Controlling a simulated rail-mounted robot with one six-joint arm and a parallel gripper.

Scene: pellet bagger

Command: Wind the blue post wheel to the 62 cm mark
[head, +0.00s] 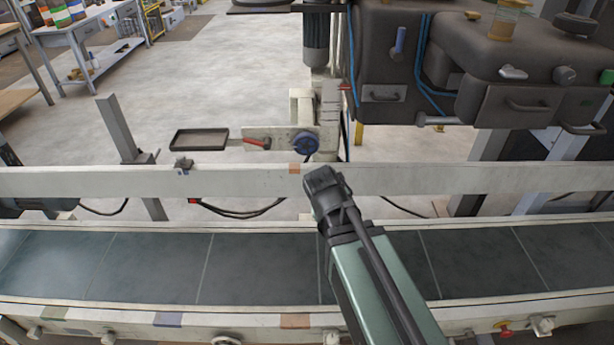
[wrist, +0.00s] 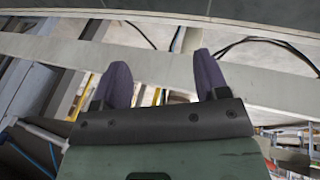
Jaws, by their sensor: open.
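The blue post wheel (head: 305,144) sits on a pale bracket on the post beyond the conveyor's far rail in the head view. The upright post (head: 328,110) behind it carries dark marks on its face, too small to read. My gripper (wrist: 160,82) shows two dark purple fingers spread apart with nothing between them in the wrist view. In the head view my arm reaches up from the bottom, its end near the far rail, just below the wheel. The fingertips cannot be made out there. The wheel cannot be made out in the wrist view.
The conveyor belt (head: 150,265) runs across the front, with a pale rail (head: 120,181) behind it. A red lever (head: 257,142) and a dark tray (head: 199,139) are left of the wheel. A bulky dark machine (head: 400,60) stands to the right. Open floor lies behind left.

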